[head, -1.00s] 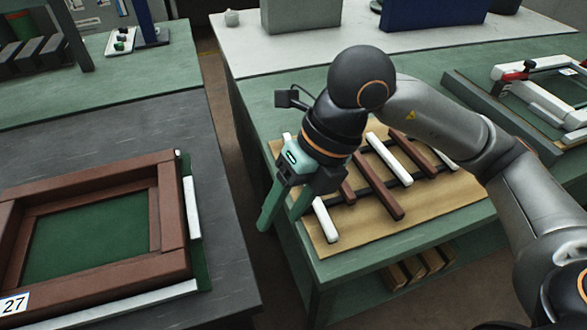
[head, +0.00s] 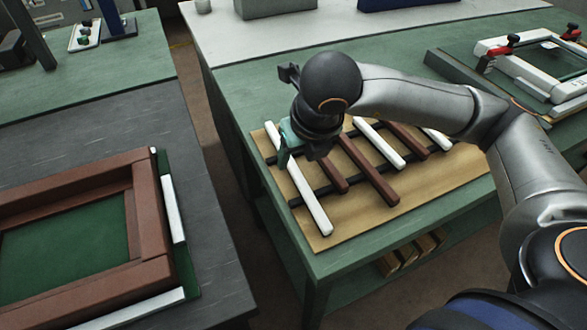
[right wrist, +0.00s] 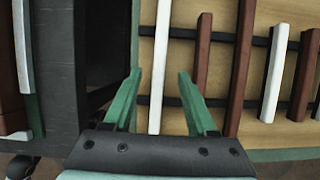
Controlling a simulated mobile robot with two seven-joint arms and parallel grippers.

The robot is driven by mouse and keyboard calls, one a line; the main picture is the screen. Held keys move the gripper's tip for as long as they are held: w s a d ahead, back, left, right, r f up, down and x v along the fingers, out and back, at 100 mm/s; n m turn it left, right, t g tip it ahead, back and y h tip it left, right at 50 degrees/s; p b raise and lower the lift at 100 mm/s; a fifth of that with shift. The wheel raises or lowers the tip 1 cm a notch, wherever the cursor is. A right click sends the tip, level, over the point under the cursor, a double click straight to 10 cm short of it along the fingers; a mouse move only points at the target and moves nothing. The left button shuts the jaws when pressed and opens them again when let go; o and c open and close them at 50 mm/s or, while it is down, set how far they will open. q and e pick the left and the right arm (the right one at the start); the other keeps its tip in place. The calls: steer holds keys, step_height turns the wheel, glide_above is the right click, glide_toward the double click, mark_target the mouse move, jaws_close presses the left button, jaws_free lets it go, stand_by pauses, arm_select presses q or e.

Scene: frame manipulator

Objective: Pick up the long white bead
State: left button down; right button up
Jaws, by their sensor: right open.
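The long white bead (head: 307,200) lies at the left end of the tan board (head: 417,208), across dark rails. In the right wrist view it shows as a long white bar (right wrist: 158,62) between the two green fingers. My right gripper (head: 290,150) is above the bead's far half and points down. In the right wrist view the gripper (right wrist: 160,74) is open and empty, one finger on each side of the bead with space between. I cannot tell the fingers' exact height over it. My left gripper is out of view.
Brown beads (head: 368,170) and shorter white beads (head: 379,144) lie to the right on the same rails. A brown frame (head: 150,215) sits on the dark bench at left, with a gap between benches. A white clamp frame (head: 520,75) stands at back right.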

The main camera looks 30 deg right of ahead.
mark_target(294, 167)
steer(key=shift+x, duration=2)
steer(key=shift+s, duration=0.1)
jaws_close()
